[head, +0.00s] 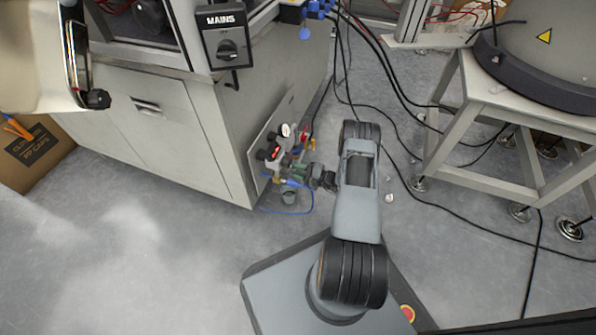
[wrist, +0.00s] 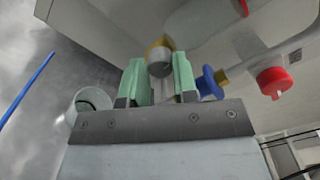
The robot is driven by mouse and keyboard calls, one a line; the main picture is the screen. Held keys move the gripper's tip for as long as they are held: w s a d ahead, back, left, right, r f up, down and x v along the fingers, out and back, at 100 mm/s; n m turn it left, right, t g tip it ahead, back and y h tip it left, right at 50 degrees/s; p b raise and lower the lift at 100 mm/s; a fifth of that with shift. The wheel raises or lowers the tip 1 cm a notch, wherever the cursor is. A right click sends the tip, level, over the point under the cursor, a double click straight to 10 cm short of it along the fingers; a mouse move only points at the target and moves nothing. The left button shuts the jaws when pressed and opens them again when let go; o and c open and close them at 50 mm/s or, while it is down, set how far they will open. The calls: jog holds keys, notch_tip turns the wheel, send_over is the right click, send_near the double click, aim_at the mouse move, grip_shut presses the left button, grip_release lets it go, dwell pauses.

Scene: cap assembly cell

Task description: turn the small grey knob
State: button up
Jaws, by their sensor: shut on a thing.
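The small grey knob (wrist: 159,64) shows in the wrist view as a round grey cap on a yellow brass-coloured body. My gripper (wrist: 159,78) has its two green fingers on either side of the knob and is shut on it. In the head view my gripper (head: 303,173) reaches left from my arm to the low panel (head: 257,150) on the cabinet's side. The knob is too small and hidden to make out there.
In the wrist view a blue fitting (wrist: 207,82) sits close right of the fingers, with a red knob (wrist: 274,82) farther right. A pale cup (wrist: 88,103) is at left, near a blue hose (wrist: 27,90). Black cables (head: 440,205) cross the floor.

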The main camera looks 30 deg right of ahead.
jog(key=shift+s, duration=0.1)
jog(key=o, duration=0.9)
jog(key=shift+o, duration=0.2)
jog(key=p+v, duration=0.3)
jog(key=v, duration=1)
jog(key=shift+s+d, duration=0.25)
jog(key=shift+s, duration=0.05)
